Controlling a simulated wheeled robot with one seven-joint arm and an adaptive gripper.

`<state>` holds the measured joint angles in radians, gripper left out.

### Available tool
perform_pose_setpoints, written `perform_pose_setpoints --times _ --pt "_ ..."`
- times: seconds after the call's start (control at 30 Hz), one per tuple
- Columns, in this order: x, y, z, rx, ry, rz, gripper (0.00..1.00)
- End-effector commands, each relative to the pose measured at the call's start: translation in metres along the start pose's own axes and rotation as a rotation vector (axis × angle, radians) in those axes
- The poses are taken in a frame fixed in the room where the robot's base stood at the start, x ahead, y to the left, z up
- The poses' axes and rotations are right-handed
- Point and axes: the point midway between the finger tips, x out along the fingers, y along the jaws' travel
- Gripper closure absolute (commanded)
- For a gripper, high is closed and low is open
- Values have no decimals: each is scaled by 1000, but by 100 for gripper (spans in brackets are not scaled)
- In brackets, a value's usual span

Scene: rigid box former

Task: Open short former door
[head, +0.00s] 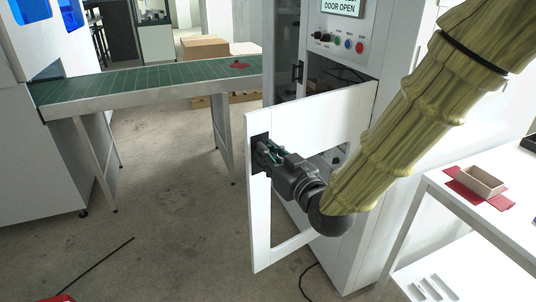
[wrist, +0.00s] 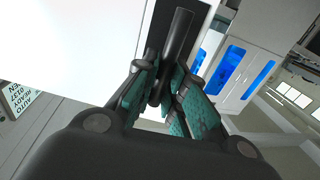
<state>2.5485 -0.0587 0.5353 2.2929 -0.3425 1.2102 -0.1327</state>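The short former door (head: 310,118) is a white framed panel on the front of the white machine (head: 405,40). It stands swung out from the machine, with the dark interior showing behind it. Its black handle (wrist: 177,45) is a bar near the door's free edge. My gripper (head: 268,152) is at this handle, and its teal-padded fingers (wrist: 163,88) lie on both sides of the bar, close against it. The display (head: 341,6) above reads "DOOR OPEN". In the head view the fingers partly hide the handle.
A green conveyor (head: 150,82) with a red item (head: 238,65) on it runs at the left, its legs near the door. A white table (head: 455,192) with a small box (head: 480,181) stands at the right. The floor in front of the door is clear.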

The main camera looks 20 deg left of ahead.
Motion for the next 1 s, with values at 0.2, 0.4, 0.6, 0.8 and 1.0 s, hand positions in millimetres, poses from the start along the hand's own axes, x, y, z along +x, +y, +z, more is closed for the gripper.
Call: perform_pose_setpoints --times 0.2,0.4,0.6,0.8,1.0 --pt "0 0 0 0 -1 1 66" --pt "-1 1 1 0 -2 1 66" --pt "-17 0 1 1 -3 1 66" --pt "-47 0 1 1 -3 1 66" --pt "-69 0 0 0 -2 1 66"
